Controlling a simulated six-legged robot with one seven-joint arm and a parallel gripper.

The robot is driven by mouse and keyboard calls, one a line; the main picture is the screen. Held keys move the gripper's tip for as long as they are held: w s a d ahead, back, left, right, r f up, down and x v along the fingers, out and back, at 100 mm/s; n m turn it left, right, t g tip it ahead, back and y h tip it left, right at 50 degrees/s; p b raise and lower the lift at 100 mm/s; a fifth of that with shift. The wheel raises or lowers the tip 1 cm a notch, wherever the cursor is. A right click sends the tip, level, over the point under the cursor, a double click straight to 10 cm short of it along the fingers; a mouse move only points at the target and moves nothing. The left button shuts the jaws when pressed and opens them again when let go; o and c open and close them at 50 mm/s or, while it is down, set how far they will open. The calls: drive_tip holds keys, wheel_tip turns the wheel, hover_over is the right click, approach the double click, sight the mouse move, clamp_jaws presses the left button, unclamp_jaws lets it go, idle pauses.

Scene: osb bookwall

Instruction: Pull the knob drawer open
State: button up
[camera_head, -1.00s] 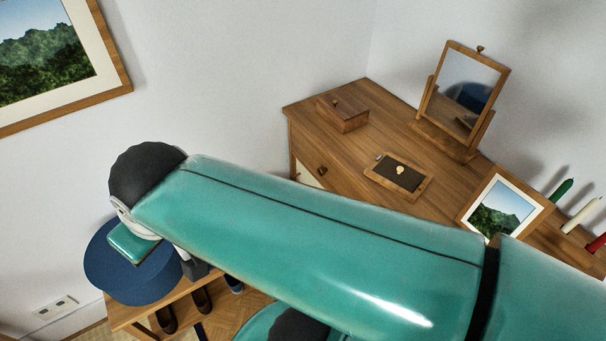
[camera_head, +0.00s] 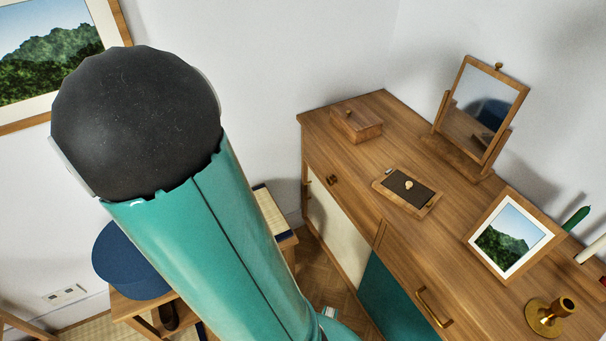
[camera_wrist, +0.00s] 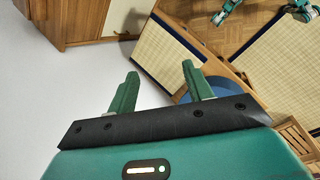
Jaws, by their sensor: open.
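The knob drawer (camera_head: 348,197) is in the front of the wooden dresser, at its left end, in the head view. Its small dark round knob (camera_head: 333,180) stands out from the face. The drawer looks shut, flush with the front. My gripper (camera_wrist: 160,80) shows in the wrist view with its two green fingers apart and nothing between them. It is not visible in the head view, where my arm fills the left middle. The gripper is apart from the knob, and the knob cannot be made out in the wrist view.
On the dresser top (camera_head: 388,125) are a wooden box (camera_head: 357,125), a tray (camera_head: 407,191), a mirror (camera_head: 481,110), a picture (camera_head: 510,235) and a brass candlestick (camera_head: 548,316). A second drawer has a brass bar handle (camera_head: 434,307). A blue round cushion (camera_head: 128,262) sits on a low bench.

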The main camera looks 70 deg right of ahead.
drive_tip(key=s+d+f+n+g+h, duration=0.1)
drive_tip(key=d+f+g+h, duration=0.15)
drive_tip(key=d+f, duration=0.55)
drive_tip(key=n+g+h, duration=0.6)
drive_tip(key=n+g, duration=0.1)
drive_tip(key=n, duration=0.1)
approach(329, 181)
drive_tip(key=shift+t, duration=0.25)
drive_tip(key=x, duration=0.8)
drive_tip(key=shift+s, duration=0.1)
drive_tip(key=shift+c, duration=0.4)
clamp_jaws()
